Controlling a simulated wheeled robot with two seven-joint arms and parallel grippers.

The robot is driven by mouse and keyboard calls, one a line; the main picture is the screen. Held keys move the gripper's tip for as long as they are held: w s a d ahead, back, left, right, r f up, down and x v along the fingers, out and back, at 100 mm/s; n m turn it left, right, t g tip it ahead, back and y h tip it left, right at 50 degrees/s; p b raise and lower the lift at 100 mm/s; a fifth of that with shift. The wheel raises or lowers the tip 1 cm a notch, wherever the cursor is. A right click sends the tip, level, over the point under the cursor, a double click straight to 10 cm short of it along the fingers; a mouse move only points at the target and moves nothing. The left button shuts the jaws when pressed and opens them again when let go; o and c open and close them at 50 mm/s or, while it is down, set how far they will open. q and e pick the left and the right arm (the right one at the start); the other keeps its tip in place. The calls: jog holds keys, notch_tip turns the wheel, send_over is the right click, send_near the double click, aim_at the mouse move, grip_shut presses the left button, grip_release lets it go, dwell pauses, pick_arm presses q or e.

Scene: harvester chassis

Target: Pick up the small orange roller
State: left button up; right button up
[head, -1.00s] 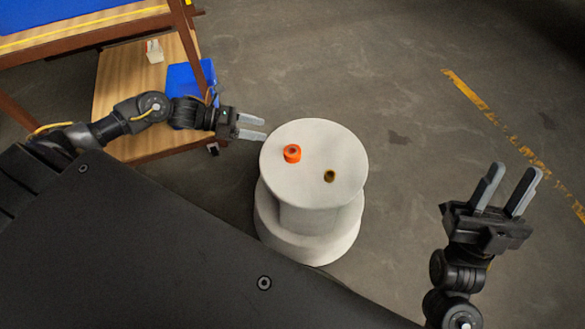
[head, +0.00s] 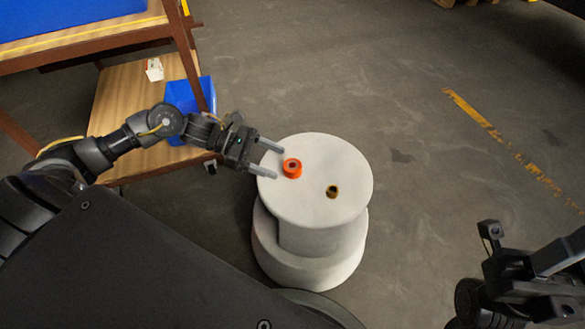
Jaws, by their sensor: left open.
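The small orange roller (head: 292,168) stands on the left part of a round white pedestal top (head: 315,210). It has a dark hole in its upper face. My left gripper (head: 273,160) comes in from the left with its two fingers apart, their tips over the pedestal's left edge. The roller is just to the right of the fingertips, and nothing is between the fingers. My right gripper (head: 560,255) is at the lower right, far from the pedestal and partly cut off by the picture edge; its finger opening is unclear.
A wooden shelf (head: 120,100) with a blue bin (head: 182,97) and a small white item (head: 154,69) is at the left. The grey floor right of the pedestal is clear.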

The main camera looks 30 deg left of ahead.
aim_at(287, 164)
pick_arm(q)
jog(key=shift+w+b+x, duration=0.2)
jog(key=shift+b+x, duration=0.45)
jog(key=shift+x, duration=1.95)
jog(key=shift+a, duration=0.1)
jog(key=c, duration=1.1)
